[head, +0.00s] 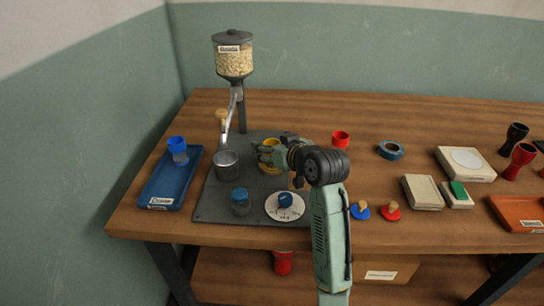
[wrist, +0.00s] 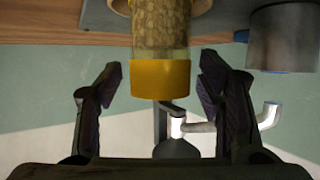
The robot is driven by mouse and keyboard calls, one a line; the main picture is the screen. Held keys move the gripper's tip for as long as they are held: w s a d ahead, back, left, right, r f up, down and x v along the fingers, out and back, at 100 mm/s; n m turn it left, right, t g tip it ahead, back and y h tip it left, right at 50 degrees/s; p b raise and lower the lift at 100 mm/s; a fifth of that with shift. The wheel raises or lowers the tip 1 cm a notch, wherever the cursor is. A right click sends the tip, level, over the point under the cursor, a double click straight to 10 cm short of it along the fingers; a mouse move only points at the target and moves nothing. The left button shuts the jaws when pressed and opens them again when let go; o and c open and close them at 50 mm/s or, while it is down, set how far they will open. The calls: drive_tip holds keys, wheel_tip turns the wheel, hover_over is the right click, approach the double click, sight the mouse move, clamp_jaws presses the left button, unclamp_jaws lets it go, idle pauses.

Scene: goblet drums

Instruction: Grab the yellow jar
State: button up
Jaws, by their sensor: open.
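The yellow jar (wrist: 160,78) shows a yellow band and a clear body filled with pale grains in the wrist view. It stands between the two fingers of my gripper (wrist: 161,76), with a visible gap on each side. In the head view my gripper (head: 265,153) reaches left across the dark mat, and it hides most of the yellow jar (head: 270,142). My gripper is open, and no finger is seen touching the jar.
A grain dispenser (head: 233,62) stands behind, with a metal cup (head: 226,163) left of my gripper. A blue jar (head: 240,202) and a white dial (head: 285,207) sit in front on the mat (head: 212,205). A blue tray (head: 163,188) lies at the left.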

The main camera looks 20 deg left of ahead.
drive_tip(key=shift+c, duration=0.2)
drive_tip(key=shift+r, duration=0.1)
drive_tip(key=c, duration=1.3)
